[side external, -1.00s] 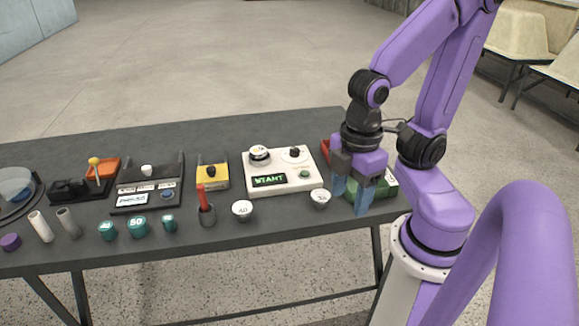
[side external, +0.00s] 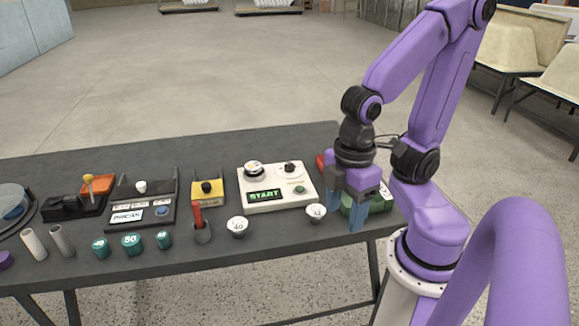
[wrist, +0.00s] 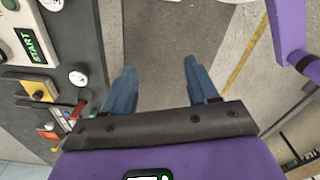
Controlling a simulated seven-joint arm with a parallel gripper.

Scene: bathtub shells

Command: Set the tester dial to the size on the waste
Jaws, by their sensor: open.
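The tester (side external: 276,205) is a white box with a lit green START display (side external: 264,196); both also show in the wrist view, where the display (wrist: 30,46) is at the left. The dial (side external: 290,167) is a dark knob on a white disc at its back right; its setting is too small to read. A white-topped round piece with a dark ring (side external: 254,168) sits at its back left, its marking unreadable. White wastes marked 40 (side external: 238,226) and 42 (side external: 317,211) stand in front. My gripper (side external: 346,215) is open and empty, right of the 42 waste, apart from it.
A green box (side external: 380,202) stands behind my gripper at the table's right end. Left of the tester are a yellow box (side external: 207,189), a red-handled tool in a holder (side external: 202,234), and several teal caps (side external: 131,243). Floor shows between my fingers in the wrist view.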

